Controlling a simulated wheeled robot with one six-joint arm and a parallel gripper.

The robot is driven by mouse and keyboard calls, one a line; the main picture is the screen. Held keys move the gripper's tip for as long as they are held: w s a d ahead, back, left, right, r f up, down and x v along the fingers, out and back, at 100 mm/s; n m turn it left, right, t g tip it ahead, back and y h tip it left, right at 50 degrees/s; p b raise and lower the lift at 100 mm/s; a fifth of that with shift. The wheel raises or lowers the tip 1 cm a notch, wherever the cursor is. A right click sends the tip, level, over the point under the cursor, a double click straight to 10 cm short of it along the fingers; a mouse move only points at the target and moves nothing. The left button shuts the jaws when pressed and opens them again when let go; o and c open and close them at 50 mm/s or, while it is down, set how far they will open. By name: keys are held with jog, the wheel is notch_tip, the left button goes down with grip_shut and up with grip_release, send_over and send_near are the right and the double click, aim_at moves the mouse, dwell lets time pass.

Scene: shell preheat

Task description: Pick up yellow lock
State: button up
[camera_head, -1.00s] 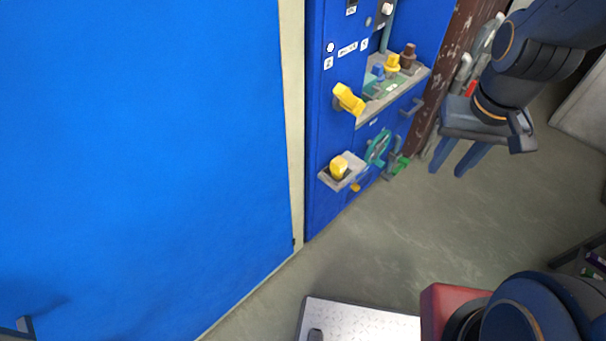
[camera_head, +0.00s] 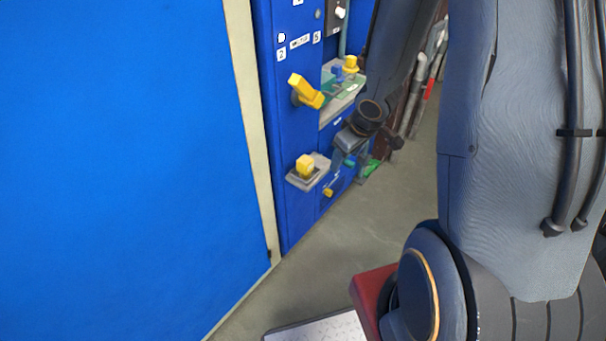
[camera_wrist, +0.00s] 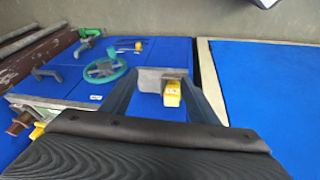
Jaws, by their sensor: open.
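The yellow lock (camera_head: 305,167) is a small yellow block on a grey bracket (camera_head: 294,182) that juts from the blue cabinet front. In the wrist view the lock (camera_wrist: 172,94) shows between my fingers, nearer the right one, with its grey bracket (camera_wrist: 150,79) beside it. My gripper (camera_wrist: 156,85) is open and empty. In the head view my gripper (camera_head: 347,152) is right of the lock, partly hidden by my arm. I cannot tell how far the fingertips are from the lock.
A yellow handle (camera_head: 306,92) sticks out above the lock. A shelf (camera_head: 340,106) with small coloured pieces is at upper right. A green handwheel (camera_wrist: 105,69) is on the cabinet. A big blue panel (camera_head: 110,170) stands left; grey floor (camera_head: 330,250) lies below.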

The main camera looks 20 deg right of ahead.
aim_at(306, 160)
notch_tip(306, 160, down, 8)
jog(key=a+n+y+b, duration=0.1)
jog(key=n+y+b, duration=0.1)
jog(key=w+a, duration=0.1)
jog(key=w, duration=0.1)
jog(key=w+a+p, duration=0.1)
jog(key=w+a, duration=0.1)
jog(key=w+a+p, duration=0.1)
jog(key=w+a, duration=0.1)
jog(key=w, duration=0.1)
jog(key=shift+a+f, duration=0.1)
jog(key=w+a, duration=0.1)
jog(key=w+a+p, duration=0.1)
jog(key=w, duration=0.1)
jog(key=shift+w+a+f, duration=0.15)
jog(key=shift+a+f, duration=0.1)
jog(key=shift+f, duration=0.1)
jog(key=shift+w+f, duration=0.1)
jog(key=shift+f, duration=0.15)
jog(key=shift+c, duration=0.2)
jog(key=c, duration=1.1)
